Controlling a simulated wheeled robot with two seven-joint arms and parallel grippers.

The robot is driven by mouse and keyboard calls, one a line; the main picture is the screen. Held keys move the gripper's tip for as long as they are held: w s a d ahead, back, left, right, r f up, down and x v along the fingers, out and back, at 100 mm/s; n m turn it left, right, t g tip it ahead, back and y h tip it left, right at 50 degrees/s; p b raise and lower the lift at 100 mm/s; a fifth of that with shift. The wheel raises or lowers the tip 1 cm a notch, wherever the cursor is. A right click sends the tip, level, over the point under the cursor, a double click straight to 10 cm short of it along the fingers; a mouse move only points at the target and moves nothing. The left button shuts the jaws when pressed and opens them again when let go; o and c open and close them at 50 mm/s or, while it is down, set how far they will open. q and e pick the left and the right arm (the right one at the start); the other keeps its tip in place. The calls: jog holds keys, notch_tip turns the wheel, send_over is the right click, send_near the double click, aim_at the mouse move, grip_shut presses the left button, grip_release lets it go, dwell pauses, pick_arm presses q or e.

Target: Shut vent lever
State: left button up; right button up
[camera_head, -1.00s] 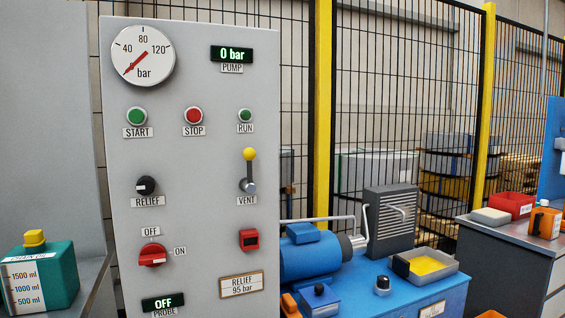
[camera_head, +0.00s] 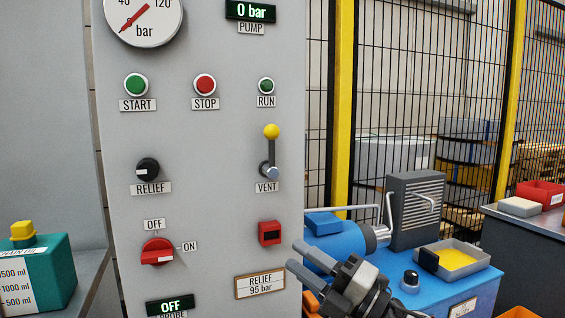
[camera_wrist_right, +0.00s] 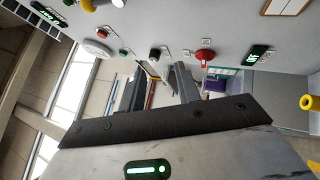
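The vent lever (camera_head: 270,152) is on the grey control panel (camera_head: 220,130), above the VENT label. Its dark arm points up from a silver pivot, with a yellow knob at the top. In the right wrist view part of the lever (camera_wrist_right: 88,5) appears cut off at the top edge. My right gripper (camera_head: 294,255) is at the lower right of the panel, below the lever and clear of it. Its two fingers are apart with nothing between them; they also show apart in the right wrist view (camera_wrist_right: 158,82). My left gripper is not in view.
A blue pump bench (camera_head: 478,285) stands to the right. The pump display (camera_head: 250,10) reads 0 bar.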

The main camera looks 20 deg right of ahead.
notch_tip(320, 180, up, 10)
jog(key=d+n+g+y+b, duration=0.15)
jog(key=n+g, duration=0.25)
jog(key=n, duration=0.8)
jog(key=n+t+h, duration=0.1)
jog(key=n+h, duration=0.3)
jog(key=h, duration=0.1)
send_near(274, 143)
jog(key=shift+y, duration=0.25)
jog(key=p+x, duration=0.4)
jog(key=x, duration=0.4)
jog(key=shift+d+f+p, duration=0.1)
jog(key=shift+d+p, duration=0.05)
jog(key=shift+p, duration=0.2)
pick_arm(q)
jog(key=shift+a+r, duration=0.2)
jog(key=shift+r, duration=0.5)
pick_arm(e)
jog(key=shift+w+a+f, duration=0.15)
jog(key=shift+w+a, duration=0.25)
jog(key=shift+w, duration=0.1)
grip_shut()
